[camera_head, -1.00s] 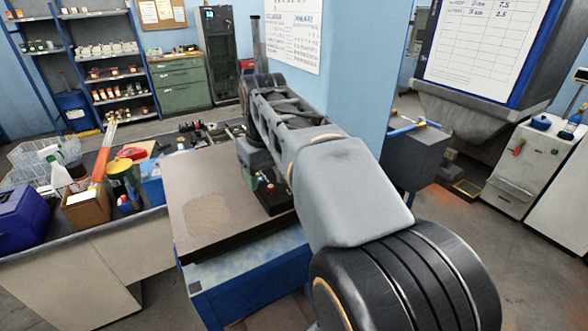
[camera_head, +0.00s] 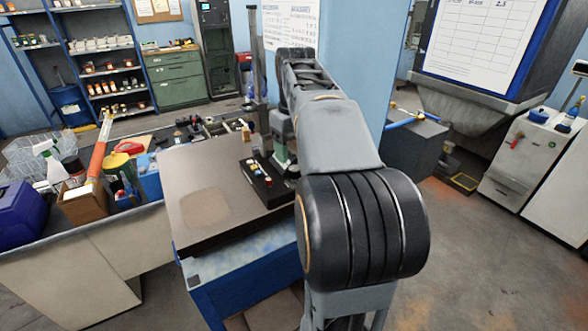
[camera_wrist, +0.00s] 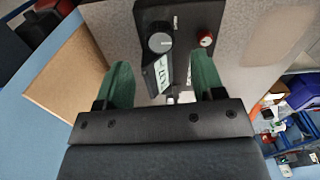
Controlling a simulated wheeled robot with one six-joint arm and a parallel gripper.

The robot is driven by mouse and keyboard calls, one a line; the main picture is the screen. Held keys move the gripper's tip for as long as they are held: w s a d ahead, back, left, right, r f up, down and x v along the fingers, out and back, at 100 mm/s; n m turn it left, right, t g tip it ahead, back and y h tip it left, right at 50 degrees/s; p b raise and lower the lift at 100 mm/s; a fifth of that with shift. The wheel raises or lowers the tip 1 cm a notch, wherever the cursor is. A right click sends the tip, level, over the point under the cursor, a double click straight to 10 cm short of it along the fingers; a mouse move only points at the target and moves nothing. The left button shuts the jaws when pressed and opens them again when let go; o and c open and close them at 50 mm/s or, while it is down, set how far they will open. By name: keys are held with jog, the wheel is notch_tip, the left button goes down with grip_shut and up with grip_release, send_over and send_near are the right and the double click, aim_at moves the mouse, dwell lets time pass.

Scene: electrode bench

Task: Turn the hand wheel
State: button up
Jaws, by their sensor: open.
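A black control box (camera_head: 262,190) lies on the right part of the grey-brown bench top, with small coloured controls on it. In the wrist view the box (camera_wrist: 188,14) carries a round black knob (camera_wrist: 160,43), a red button (camera_wrist: 205,39) and a pale label. I cannot tell for sure whether this knob is the hand wheel; no spoked wheel shows clearly. My gripper (camera_wrist: 161,62) is open, its two green fingers apart and nothing seen between them but the box beyond. In the head view my gripper (camera_head: 282,152) is over the box's far side, partly hidden by my arm.
The bench top (camera_head: 205,165) is clear left of the box. A side table with an orange tube (camera_head: 98,155), a blue case (camera_head: 25,215) and bottles stands at left. A blue wall (camera_head: 350,70) stands close behind my arm at right.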

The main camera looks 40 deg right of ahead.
aim_at(294, 168)
jog(key=shift+f, duration=2.6)
jog(key=shift+c, duration=0.3)
jog(key=c, duration=0.9)
jog(key=shift+o, duration=0.2)
jog(key=shift+r, duration=0.1)
